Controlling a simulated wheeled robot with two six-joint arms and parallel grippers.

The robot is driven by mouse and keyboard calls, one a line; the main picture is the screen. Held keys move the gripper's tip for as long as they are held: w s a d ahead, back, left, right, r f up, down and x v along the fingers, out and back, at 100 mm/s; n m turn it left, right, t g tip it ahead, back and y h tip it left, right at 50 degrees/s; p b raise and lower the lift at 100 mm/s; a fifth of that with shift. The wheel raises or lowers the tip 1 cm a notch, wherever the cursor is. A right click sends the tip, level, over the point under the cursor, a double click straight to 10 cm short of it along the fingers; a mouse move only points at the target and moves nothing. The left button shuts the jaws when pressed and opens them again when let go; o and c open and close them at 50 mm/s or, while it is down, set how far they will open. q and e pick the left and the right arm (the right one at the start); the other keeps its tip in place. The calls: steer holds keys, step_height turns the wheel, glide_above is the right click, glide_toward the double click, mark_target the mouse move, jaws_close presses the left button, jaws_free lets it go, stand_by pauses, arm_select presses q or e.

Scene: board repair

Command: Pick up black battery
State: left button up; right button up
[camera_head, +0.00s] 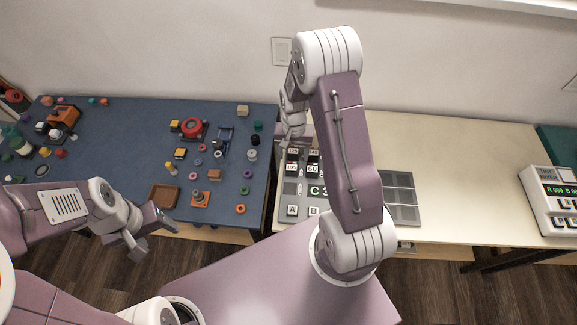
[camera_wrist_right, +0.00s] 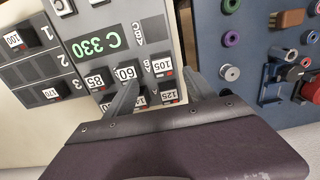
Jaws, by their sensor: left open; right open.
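No thing is plainly marked as the black battery. A grey panel (camera_head: 342,206) with a green "C 330" display holds several dark labelled blocks, and I cannot tell whether one is the battery. In the right wrist view the blocks read 105 (camera_wrist_right: 163,66), 125 (camera_wrist_right: 171,96), 60 (camera_wrist_right: 126,72) and 85 (camera_wrist_right: 95,80). My right gripper (camera_wrist_right: 163,92) is open above the panel, its fingers either side of the 105 and 125 blocks; contact is unclear. A small black cylinder (camera_head: 255,140) stands on the blue mat. My left gripper (camera_head: 150,232) is open and empty before the blue table.
A blue mat (camera_head: 100,150) carries several small parts, a red round device (camera_head: 191,127) and a brown tray (camera_head: 163,196). A grey compartment tray (camera_head: 402,210) lies right of my right arm. A white device (camera_head: 553,200) stands far right. The cream tabletop (camera_head: 460,165) between is clear.

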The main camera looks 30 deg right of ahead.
mark_target(292, 166)
steer(key=f, duration=0.1)
steer(key=a+f, duration=0.1)
steer(key=f, duration=0.1)
steer(key=shift+w+f, duration=0.2)
steer(key=shift+f, duration=0.05)
steer(key=shift+w+f, duration=0.15)
steer(key=shift+f, duration=0.05)
steer(key=shift+d+f, duration=0.1)
steer(key=f, duration=0.2)
steer(key=f+p, duration=0.1)
steer(key=f, duration=0.1)
steer(key=shift+d, duration=0.3)
steer(key=shift+a+f, duration=0.1)
steer(key=shift+f, duration=0.4)
steer(key=c, duration=0.7)
jaws_close()
arm_select(q)
steer(key=shift+w+a+r, duration=0.15)
steer(key=shift+a+r, duration=0.15)
steer(key=shift+r, duration=0.15)
arm_select(e)
steer(key=shift+r, duration=0.2)
